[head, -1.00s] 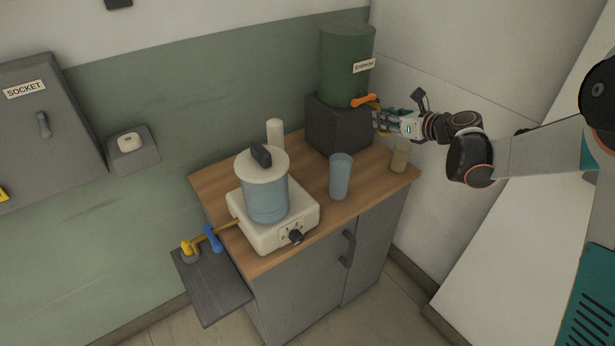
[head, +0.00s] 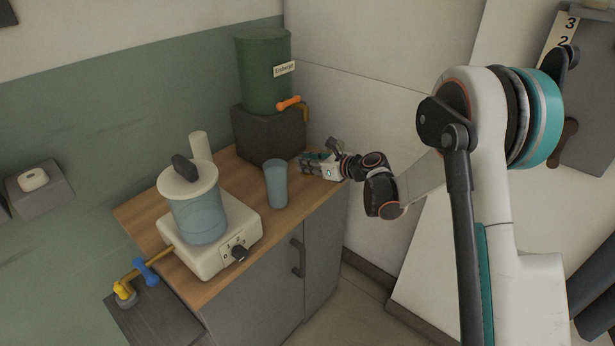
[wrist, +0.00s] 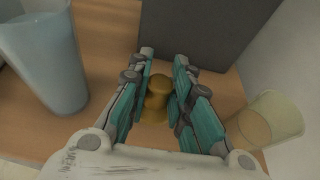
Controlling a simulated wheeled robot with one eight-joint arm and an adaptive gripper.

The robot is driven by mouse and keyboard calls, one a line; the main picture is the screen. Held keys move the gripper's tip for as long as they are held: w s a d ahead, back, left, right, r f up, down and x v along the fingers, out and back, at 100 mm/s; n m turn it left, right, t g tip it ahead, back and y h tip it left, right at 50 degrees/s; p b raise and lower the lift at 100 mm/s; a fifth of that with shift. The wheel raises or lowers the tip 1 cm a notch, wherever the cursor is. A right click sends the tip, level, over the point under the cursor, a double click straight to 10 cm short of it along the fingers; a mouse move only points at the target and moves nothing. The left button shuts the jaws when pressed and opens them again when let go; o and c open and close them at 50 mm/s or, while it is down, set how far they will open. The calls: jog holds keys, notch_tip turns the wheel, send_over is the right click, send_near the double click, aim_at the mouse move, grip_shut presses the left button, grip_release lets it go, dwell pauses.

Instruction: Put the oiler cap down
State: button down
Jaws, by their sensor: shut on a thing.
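The oiler cap, a small brass-coloured stepped knob (wrist: 156,98), is between the teal-padded fingers of my gripper (wrist: 158,92) in the wrist view. My gripper is shut on it. In the head view my gripper (head: 306,166) is low over the right back part of the wooden counter top (head: 290,212), beside the dark block. The cap cannot be made out in the head view. Whether it touches the wood is hard to tell.
A blue tumbler (head: 276,186) stands left of my gripper. A small glass with yellowish liquid (wrist: 268,122) is close on the right. The dark block (head: 268,136) carries a green tank (head: 264,80) with an orange-handled tap (head: 289,103). A wall is at the right.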

jog(key=shift+f+b, duration=0.75)
jog(key=shift+f, duration=1.3)
jog(key=shift+f, duration=0.1)
jog(key=c, duration=1.5)
grip_release()
jog(key=shift+o, duration=0.2)
